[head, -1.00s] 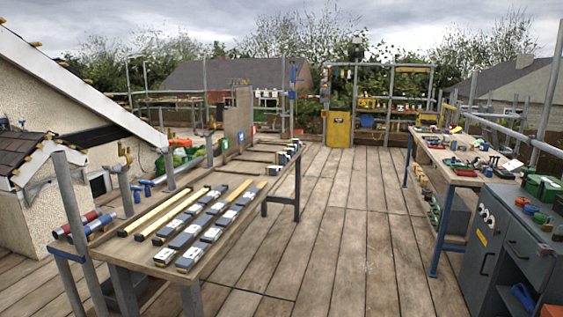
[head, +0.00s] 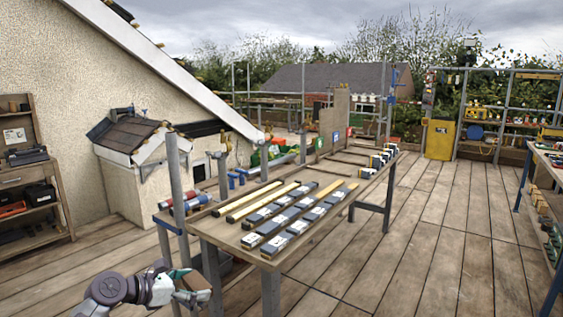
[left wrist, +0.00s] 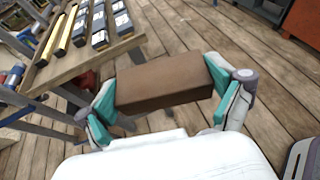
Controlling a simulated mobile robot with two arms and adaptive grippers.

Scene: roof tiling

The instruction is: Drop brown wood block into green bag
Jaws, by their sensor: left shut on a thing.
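A brown wood block (left wrist: 165,80) is held between the teal-padded fingers of my left gripper (left wrist: 162,92) in the left wrist view. The block lies level across the jaws, with a finger at each end, above the plank floor. In the head view my left gripper (head: 184,288) is at the lower left, in front of the workbench, and the block (head: 196,290) shows only partly at its tip. My right gripper is out of view.
A wooden workbench (head: 236,236) carries rows of dark packs and yellow strips close to my left gripper. A small tiled roof model (head: 135,135) stands against the house wall. A shelf unit (head: 62,205) is at the far left. The plank floor (head: 420,230) at right is open.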

